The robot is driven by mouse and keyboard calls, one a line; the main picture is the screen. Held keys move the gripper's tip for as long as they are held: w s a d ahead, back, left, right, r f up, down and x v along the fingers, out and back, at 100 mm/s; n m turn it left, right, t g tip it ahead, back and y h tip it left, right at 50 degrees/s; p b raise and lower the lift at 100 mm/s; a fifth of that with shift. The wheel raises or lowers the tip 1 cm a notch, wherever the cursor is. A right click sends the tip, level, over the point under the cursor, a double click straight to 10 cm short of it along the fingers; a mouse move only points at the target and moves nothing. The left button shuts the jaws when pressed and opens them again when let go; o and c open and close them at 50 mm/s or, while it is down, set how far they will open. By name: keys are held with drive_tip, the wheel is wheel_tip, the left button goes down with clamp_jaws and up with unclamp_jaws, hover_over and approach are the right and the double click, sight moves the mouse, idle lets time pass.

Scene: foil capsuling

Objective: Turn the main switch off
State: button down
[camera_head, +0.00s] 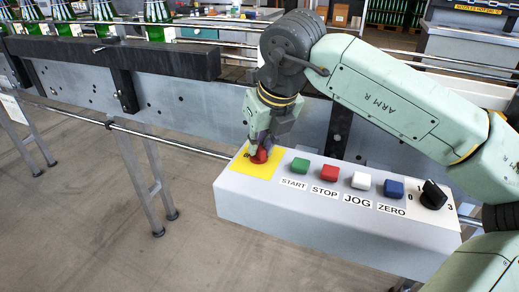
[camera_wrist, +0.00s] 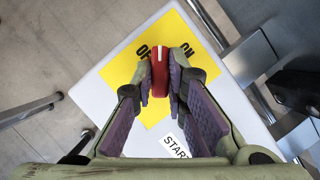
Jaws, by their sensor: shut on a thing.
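The main switch is a red knob (camera_head: 260,155) on a yellow plate (camera_head: 243,167) at the left end of the control box. In the wrist view the red knob (camera_wrist: 158,66) stands on the yellow plate (camera_wrist: 120,72), with "ON" at its right and "O…" at its upper left, the rest of that label hidden. A white line runs along the knob's top. My gripper (camera_wrist: 160,78) is shut on the knob, with a purple-padded finger on each side. In the head view my gripper (camera_head: 262,143) reaches down onto the knob from above.
The control box (camera_head: 300,215) also carries a green START button (camera_head: 299,165), a red STOP button (camera_head: 328,173), a white JOG button (camera_head: 361,180), a blue ZERO button (camera_head: 393,188) and a black selector (camera_head: 433,195). A conveyor with green bottles (camera_head: 155,15) runs behind.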

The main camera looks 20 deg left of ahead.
drive_tip(key=n, duration=0.2)
drive_tip(key=n+g+y, duration=0.1)
drive_tip(key=n, duration=0.1)
drive_tip(key=shift+w+g, duration=0.1)
drive_tip(key=shift+g, duration=0.2)
drive_tip(key=shift+n+g, duration=0.6)
drive_tip(key=shift+n, duration=1.2)
drive_tip(key=c, duration=1.6)
unclamp_jaws()
drive_tip(key=v, duration=1.2)
drive_tip(key=shift+d, duration=0.1)
